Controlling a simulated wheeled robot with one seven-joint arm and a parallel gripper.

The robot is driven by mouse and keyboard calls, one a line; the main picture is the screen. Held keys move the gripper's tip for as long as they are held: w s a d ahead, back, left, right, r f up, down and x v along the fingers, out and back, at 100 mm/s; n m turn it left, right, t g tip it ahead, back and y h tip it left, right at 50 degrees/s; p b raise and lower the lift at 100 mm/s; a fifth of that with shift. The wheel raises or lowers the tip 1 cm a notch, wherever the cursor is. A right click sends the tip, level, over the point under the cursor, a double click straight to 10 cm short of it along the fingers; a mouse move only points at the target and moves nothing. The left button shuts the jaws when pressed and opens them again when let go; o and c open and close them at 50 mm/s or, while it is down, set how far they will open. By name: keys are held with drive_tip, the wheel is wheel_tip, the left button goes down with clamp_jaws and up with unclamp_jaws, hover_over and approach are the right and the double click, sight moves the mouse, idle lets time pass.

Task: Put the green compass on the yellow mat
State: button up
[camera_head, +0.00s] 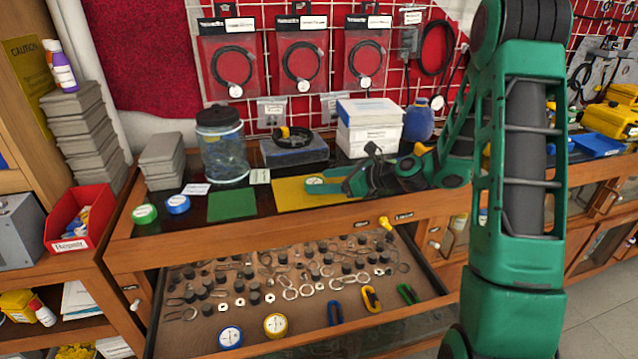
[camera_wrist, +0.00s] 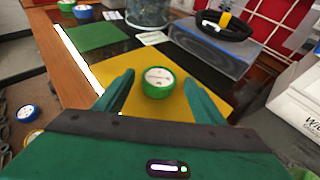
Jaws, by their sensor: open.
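A green compass (camera_wrist: 157,82) with a white dial face sits on the yellow mat (camera_wrist: 190,110), face up, between my gripper's two fingers. It also shows partly hidden by my gripper in the head view (camera_head: 315,181), where the yellow mat (camera_head: 290,199) lies on the dark bench top. My gripper (camera_wrist: 160,90) is open and low over the mat, with a finger on each side of the compass and visible gaps between. A second green round case (camera_head: 145,213) stands at the bench's left end.
A blue round case (camera_head: 177,204) and a green mat (camera_head: 232,204) lie to the left. A glass jar (camera_head: 222,145), a blue box with a coiled cable (camera_head: 293,147) and white boxes (camera_head: 369,128) stand behind. The open drawer (camera_head: 190,335) below holds small parts.

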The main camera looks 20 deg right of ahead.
drive_tip(key=v, duration=1)
drive_tip(key=shift+s+d+r, duration=0.1)
drive_tip(key=shift+s+n, duration=0.25)
drive_tip(key=shift+n, duration=0.15)
drive_tip(key=s+d+n+g+h, duration=0.2)
drive_tip(key=s+n, duration=0.5)
drive_tip(key=s, duration=0.4)
drive_tip(key=s+d+r+n+g+h, duration=0.1)
drive_tip(key=s+n+g, duration=0.4)
drive_tip(key=s, duration=0.7)
drive_tip(key=s+d+r+n+g+h, duration=0.1)
drive_tip(key=s+d+n+g+h, duration=0.2)
drive_tip(key=s+n+h, duration=0.2)
drive_tip(key=s+n, duration=0.3)
drive_tip(key=s, duration=0.3)
drive_tip(key=shift+s+d+n+h, duration=0.3)
drive_tip(key=shift+d+n, duration=0.1)
drive_tip(key=shift+w, duration=0.15)
